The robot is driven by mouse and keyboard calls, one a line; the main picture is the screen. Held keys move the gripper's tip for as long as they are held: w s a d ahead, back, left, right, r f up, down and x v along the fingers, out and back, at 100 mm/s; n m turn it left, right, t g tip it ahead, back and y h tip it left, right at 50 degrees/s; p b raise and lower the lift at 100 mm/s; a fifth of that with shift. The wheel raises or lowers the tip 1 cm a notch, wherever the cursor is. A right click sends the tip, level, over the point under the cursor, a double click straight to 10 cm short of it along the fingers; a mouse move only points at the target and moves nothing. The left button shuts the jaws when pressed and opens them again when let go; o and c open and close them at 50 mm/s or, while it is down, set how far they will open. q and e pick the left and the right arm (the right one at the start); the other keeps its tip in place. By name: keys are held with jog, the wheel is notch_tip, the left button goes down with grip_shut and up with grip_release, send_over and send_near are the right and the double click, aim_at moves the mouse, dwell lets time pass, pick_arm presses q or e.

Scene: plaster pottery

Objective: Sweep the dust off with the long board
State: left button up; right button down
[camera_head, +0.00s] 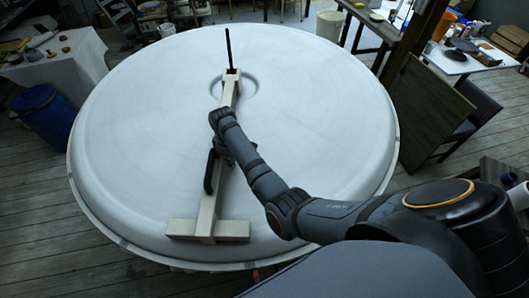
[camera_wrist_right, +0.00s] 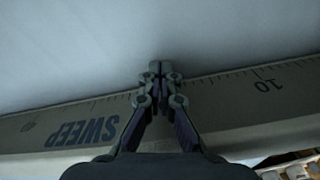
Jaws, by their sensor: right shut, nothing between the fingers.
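The long board (camera_head: 206,215) is a pale beam with a crosspiece at its near end. It lies across the big round white plaster disc (camera_head: 130,130), from the disc's near edge to its centre. In the right wrist view the board (camera_wrist_right: 235,108) shows ruler marks, a "10" and the word "SWEEP" upside down. My right gripper (camera_head: 209,187) is at the board's middle, over its left side. In the right wrist view its fingers (camera_wrist_right: 156,68) are shut together and empty, over the board's edge. I cannot tell whether they touch it. My left gripper is out of view.
A thin black rod (camera_head: 228,48) stands up at the disc's centre. A blue barrel (camera_head: 45,115) and a cloth-covered table (camera_head: 60,62) are at left. A dark panel (camera_head: 430,113) and a chair (camera_head: 478,115) stand close at right. The disc's left half is clear.

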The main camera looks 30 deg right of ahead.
jog(key=shift+s+d+r+p, duration=0.15)
jog(key=shift+d+p, duration=0.2)
jog(key=shift+p, duration=0.25)
jog(key=shift+s+d+p, duration=0.25)
jog(key=shift+d+p, duration=0.15)
jog(key=shift+d, duration=0.2)
notch_tip(320, 180, up, 3)
jog(key=p, duration=0.3)
jog(key=shift+w+r, duration=0.1)
notch_tip(320, 180, up, 10)
jog(key=shift+f+b, duration=0.25)
jog(key=shift+b, duration=0.05)
